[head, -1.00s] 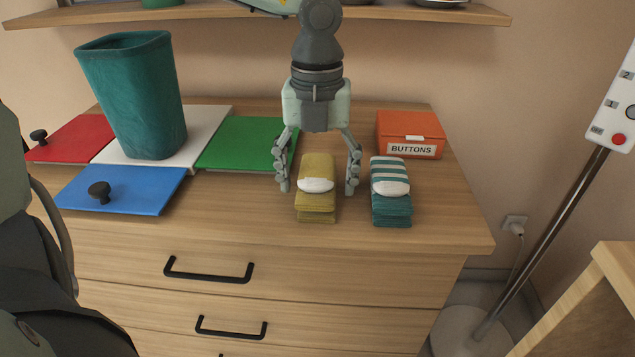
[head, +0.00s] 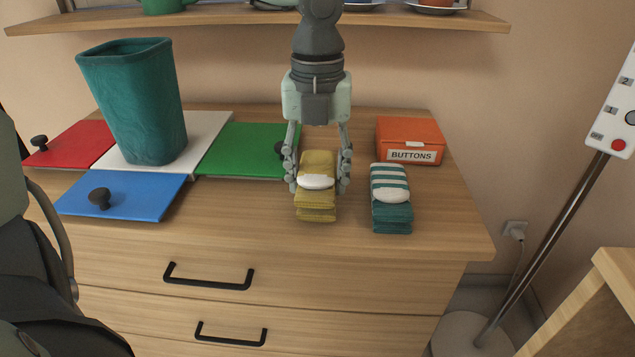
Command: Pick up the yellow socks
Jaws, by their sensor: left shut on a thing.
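The yellow socks (head: 317,205) are a folded stack with a white band around the middle, on the wooden dresser top. My left gripper (head: 318,180) comes down over them from above and behind. Its two fingers are shut on the socks, one at the left side and one at the right. The socks appear to rest on the dresser top. My right gripper does not show.
Teal striped folded socks (head: 391,215) lie just right, with an orange box (head: 410,140) labelled BUTTONS behind. A green board (head: 245,148), white board (head: 205,130), blue board (head: 140,200), red board (head: 75,143) and teal bin (head: 140,110) stand left. A shelf (head: 230,17) is above.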

